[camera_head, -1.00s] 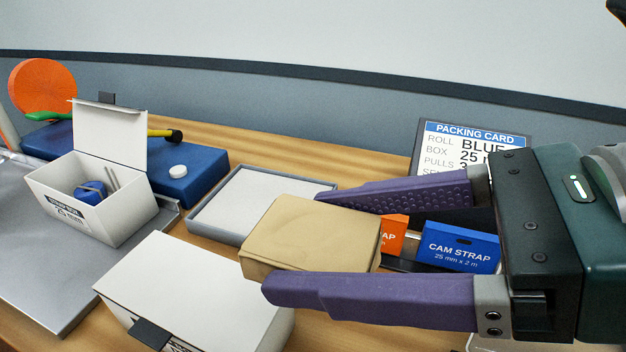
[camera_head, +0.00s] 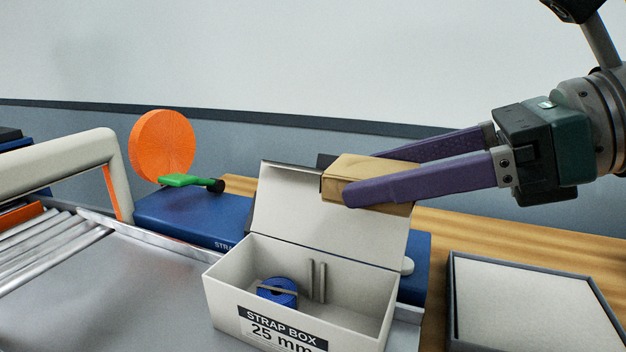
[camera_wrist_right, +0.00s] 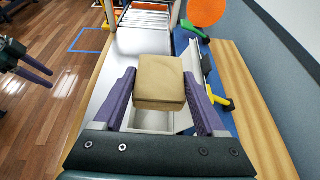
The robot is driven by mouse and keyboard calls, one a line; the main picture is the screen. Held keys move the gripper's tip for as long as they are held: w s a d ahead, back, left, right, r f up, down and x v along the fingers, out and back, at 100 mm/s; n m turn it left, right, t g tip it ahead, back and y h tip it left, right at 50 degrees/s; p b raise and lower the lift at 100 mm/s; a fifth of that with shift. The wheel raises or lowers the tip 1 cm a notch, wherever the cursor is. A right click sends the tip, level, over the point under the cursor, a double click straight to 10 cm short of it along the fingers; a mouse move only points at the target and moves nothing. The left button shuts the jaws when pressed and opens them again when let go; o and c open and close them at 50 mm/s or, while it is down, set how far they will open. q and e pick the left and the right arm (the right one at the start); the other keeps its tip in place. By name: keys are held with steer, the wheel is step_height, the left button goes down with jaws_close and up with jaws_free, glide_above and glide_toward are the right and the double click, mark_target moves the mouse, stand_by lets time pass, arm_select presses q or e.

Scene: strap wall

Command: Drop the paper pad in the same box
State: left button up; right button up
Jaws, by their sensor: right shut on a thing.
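My right gripper (camera_head: 385,168) is shut on the tan paper pad (camera_head: 357,167). It holds the pad in the air, in front of the upper edge of the raised lid in the head view. The white strap box (camera_head: 228,302) stands open below, labelled 25 mm. A blue strap roll (camera_head: 278,290) and two grey upright pieces (camera_head: 317,281) are inside. In the right wrist view the pad (camera_wrist_right: 160,80) sits between the purple fingers and covers part of the box (camera_wrist_right: 152,119). My left gripper (camera_wrist_right: 35,70) shows at that view's left edge, its fingers apart and empty.
A blue block (camera_head: 190,216) lies behind the box, near an orange disc (camera_head: 161,145) and a green-handled tool (camera_head: 188,180). A grey-rimmed tray (camera_head: 452,300) stands on the right. The metal surface (camera_head: 130,295) left of the box is clear, with rollers (camera_head: 45,245) beyond.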

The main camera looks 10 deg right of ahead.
steer(key=shift+f, duration=0.45)
step_height(320, 180, down, 5)
steer(key=b, duration=0.4)
steer(key=shift+s+d, duration=0.15)
steer(key=o, duration=1.2)
steer(key=shift+o, duration=0.2)
